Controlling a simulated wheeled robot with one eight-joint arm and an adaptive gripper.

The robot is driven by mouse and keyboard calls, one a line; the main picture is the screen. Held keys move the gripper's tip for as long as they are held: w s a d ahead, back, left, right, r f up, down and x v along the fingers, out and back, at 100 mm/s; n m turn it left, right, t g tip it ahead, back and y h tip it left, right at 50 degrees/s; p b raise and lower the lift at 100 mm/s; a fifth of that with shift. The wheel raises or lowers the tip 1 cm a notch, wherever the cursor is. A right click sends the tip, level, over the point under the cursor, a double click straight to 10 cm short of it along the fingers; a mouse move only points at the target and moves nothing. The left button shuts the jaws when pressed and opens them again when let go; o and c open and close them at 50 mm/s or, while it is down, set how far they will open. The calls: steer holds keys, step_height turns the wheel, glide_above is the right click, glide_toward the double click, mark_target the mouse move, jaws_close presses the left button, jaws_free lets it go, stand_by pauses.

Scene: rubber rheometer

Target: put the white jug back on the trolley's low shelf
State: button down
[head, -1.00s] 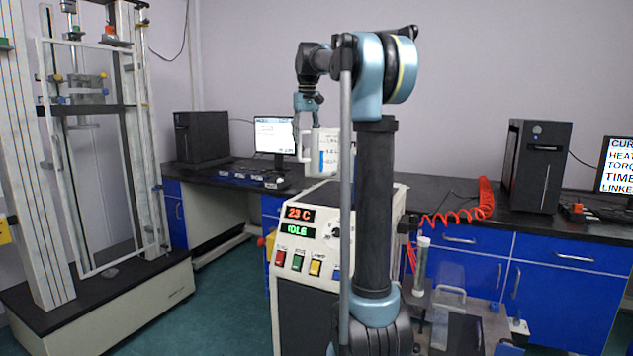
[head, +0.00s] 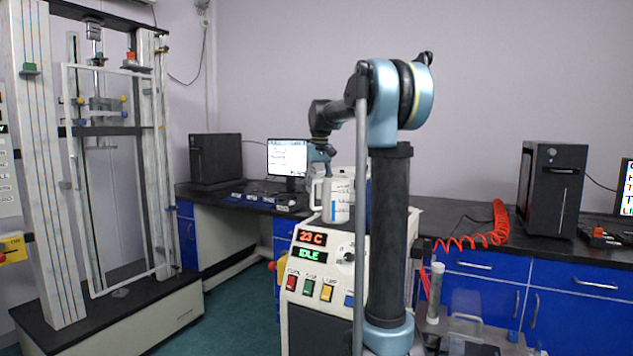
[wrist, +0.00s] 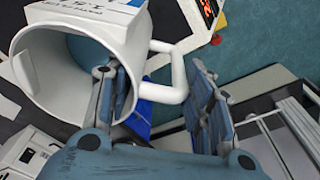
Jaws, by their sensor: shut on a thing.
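The white jug (head: 341,205), with blue and dark markings, is upright in the head view, just above or in front of the top of the rheometer cabinet. I cannot tell whether it touches the cabinet. My gripper (head: 322,163) is above the jug at its handle side and is shut on it. In the wrist view the jug (wrist: 60,85) shows its open mouth at the left, and its handle passes between the fingers of my gripper (wrist: 160,78). A trolley's low shelf cannot be clearly made out; my arm column hides part of the area to the right.
The rheometer cabinet (head: 305,309) has a lit display reading 23 C and IDLE. A tall test frame (head: 110,180) stands at left. Blue benches carry a monitor (head: 287,158), computer towers (head: 552,190) and a red coiled hose (head: 480,235). Green floor is free between test frame and cabinet.

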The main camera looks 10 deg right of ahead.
steer(key=c, duration=0.8)
jaws_free()
steer(key=shift+f, duration=0.1)
step_height(320, 180, up, 12)
steer(key=s, duration=0.1)
steer(key=shift+s+d, duration=0.15)
steer(key=shift+s, duration=0.1)
steer(key=s+d+f+m, duration=0.1)
steer(key=s+d+f, duration=0.2)
steer(key=s+f, duration=1.7)
steer(key=s+d+f+m+t, duration=0.1)
steer(key=s+d+f, duration=0.1)
steer(key=s+f, duration=1.7)
step_height(320, 180, down, 3)
steer(key=shift+s+d+r, duration=0.15)
steer(key=shift+s+d, duration=0.2)
steer(key=shift+d, duration=0.05)
